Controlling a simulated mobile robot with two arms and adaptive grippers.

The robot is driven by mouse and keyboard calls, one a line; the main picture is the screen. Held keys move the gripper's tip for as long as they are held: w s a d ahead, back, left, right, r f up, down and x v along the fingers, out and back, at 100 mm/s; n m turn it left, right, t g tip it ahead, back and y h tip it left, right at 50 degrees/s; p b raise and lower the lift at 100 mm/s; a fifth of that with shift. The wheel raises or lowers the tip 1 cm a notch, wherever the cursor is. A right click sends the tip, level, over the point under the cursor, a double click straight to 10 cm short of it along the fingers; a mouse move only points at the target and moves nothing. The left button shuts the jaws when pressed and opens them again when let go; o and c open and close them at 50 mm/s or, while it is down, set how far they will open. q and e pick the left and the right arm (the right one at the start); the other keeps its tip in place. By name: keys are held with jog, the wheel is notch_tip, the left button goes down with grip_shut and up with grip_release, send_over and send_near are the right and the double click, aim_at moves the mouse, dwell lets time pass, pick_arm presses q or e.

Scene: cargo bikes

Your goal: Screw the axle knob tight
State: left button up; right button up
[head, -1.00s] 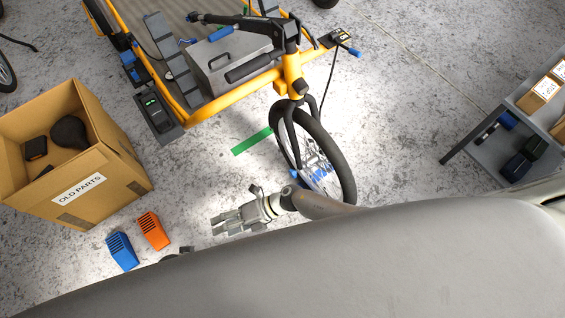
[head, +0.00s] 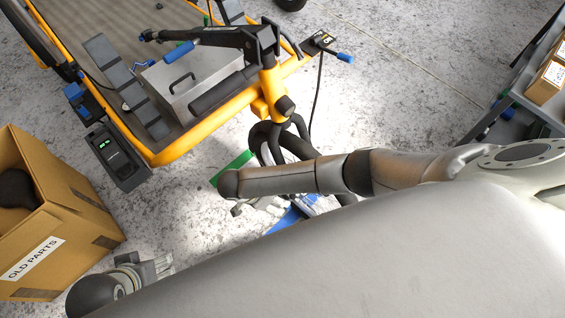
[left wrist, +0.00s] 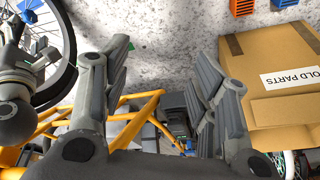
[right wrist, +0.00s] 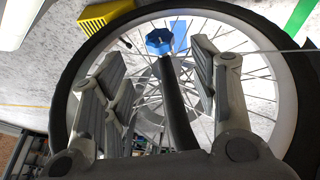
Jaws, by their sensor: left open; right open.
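The blue axle knob (right wrist: 160,42) shows in the right wrist view near the centre of the spoked front wheel (right wrist: 283,112), by the end of a dark fork leg (right wrist: 178,105). My right gripper (right wrist: 160,75) is open, its fingers on either side of the fork leg; the knob lies beyond them. I cannot tell whether anything touches. In the head view my right arm hides most of the wheel and the right gripper (head: 245,208). My left gripper (head: 165,265) is open and empty, low at the left. It also shows in the left wrist view (left wrist: 160,75).
A cardboard box marked OLD PARTS (head: 75,210) stands at the left. The yellow cargo bike frame (head: 215,130) carries a grey case (head: 205,80). A shelf (head: 535,100) stands at the right. A yellow object (right wrist: 105,14) lies beyond the wheel.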

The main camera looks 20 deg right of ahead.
jog(key=b+x, duration=0.2)
jog(key=x, duration=0.5)
jog(key=shift+f, duration=0.4)
pick_arm(q)
jog(key=w+d+t+h, duration=0.1)
jog(key=w+d+t, duration=0.1)
jog(key=w+t, duration=0.2)
jog(key=shift+w+d+r, duration=0.15)
jog(key=shift+w+r, duration=0.25)
jog(key=shift+w, duration=1.2)
pick_arm(e)
jog(key=shift+d+f, duration=0.2)
jog(key=shift+f, duration=0.05)
jog(key=shift+c, duration=0.3)
